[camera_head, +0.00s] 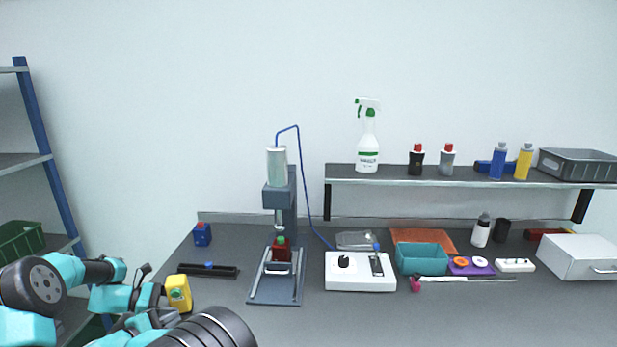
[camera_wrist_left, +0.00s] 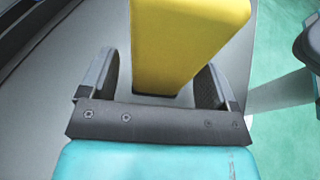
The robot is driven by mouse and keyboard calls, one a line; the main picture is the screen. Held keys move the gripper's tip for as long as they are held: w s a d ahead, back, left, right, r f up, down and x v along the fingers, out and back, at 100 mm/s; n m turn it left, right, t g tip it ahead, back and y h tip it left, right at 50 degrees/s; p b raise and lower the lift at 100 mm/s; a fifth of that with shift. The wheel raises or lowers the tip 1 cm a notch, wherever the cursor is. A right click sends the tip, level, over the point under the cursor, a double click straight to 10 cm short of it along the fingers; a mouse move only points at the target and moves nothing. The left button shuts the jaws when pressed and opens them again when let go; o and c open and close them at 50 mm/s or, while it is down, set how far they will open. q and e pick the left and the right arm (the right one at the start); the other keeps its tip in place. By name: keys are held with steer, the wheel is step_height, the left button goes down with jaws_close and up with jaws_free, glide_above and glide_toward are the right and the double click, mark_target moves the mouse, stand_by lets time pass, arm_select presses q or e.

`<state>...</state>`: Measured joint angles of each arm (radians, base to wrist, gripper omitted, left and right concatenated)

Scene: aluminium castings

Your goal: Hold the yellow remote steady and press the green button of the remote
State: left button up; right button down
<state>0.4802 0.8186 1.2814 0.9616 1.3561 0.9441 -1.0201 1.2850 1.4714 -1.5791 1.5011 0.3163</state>
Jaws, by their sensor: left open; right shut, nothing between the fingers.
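The yellow remote (camera_head: 177,289) is at the left of the bench in the head view. In the left wrist view the yellow remote (camera_wrist_left: 185,40) lies between the two fingers of my left gripper (camera_wrist_left: 165,80), with a visible gap to the left finger. My left gripper (camera_head: 160,291) is open around it. My right gripper (camera_head: 152,318) seems to be just below the remote, shut and empty, largely hidden among arm parts. I cannot make out the green button in either view.
A dark bar (camera_head: 208,271) lies behind the remote. A press (camera_head: 279,195) stands to the right, then a white control box (camera_head: 360,284) and a teal bin (camera_head: 421,259). A blue-and-red block (camera_head: 202,234) is at the back left.

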arm_select(q)
steer(key=v, duration=1)
steer(key=shift+s+a+r, duration=0.15)
steer(key=shift+a, duration=0.15)
